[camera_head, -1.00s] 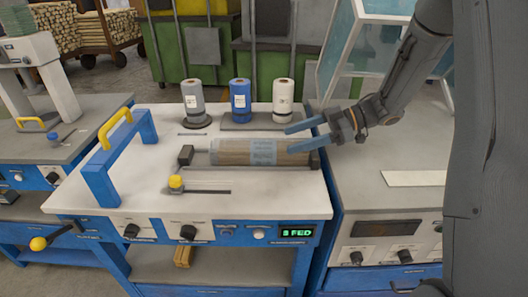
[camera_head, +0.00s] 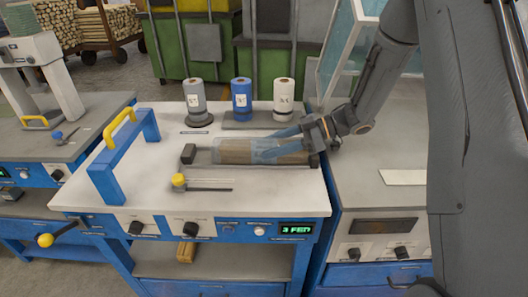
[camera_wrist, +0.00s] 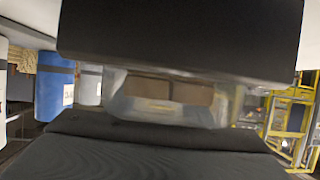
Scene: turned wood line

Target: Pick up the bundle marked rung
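A long bundle of wood pieces (camera_head: 235,152) in clear wrap lies in a shallow cradle on the white bench top. Any marking on it is not readable now. In the wrist view the wrapped bundle's end (camera_wrist: 165,95) shows between the two dark fingers. Contact between fingers and bundle cannot be made out. The bundle still rests in the cradle.
Grey (camera_head: 198,100), blue (camera_head: 241,97) and white (camera_head: 284,97) rolls stand behind the bundle. A blue frame with a yellow handle (camera_head: 120,135) stands at the left. A yellow-knobbed lever (camera_head: 179,180) lies in front. A grey bench (camera_head: 375,150) adjoins at the right.

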